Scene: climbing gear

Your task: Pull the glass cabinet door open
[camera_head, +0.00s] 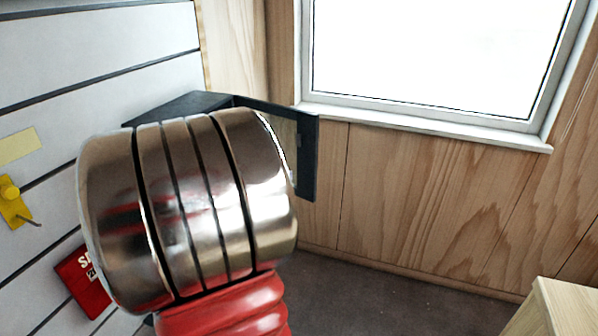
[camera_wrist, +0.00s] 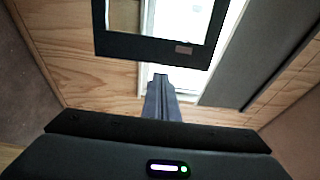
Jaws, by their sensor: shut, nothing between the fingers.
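The cabinet (camera_head: 190,104) is a dark box on the slatted wall in the head view, mostly hidden behind my arm. Its dark-framed glass door (camera_head: 308,160) stands swung out from the box, to the right of my arm. In the wrist view the door frame (camera_wrist: 150,46) crosses the top, with a small pale label on its lower bar. My gripper (camera_wrist: 161,78) is shut and empty, its fingertips just below that bar in the picture. I cannot tell whether they touch it. The gripper is hidden in the head view.
A white-framed window (camera_head: 430,55) is set in the wood-panelled wall (camera_head: 420,180). A yellow holder (camera_head: 12,203) and a red item (camera_head: 82,283) are on the slatted wall at left. A wooden box (camera_head: 560,310) stands at lower right. Dark floor (camera_head: 380,295) between is clear.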

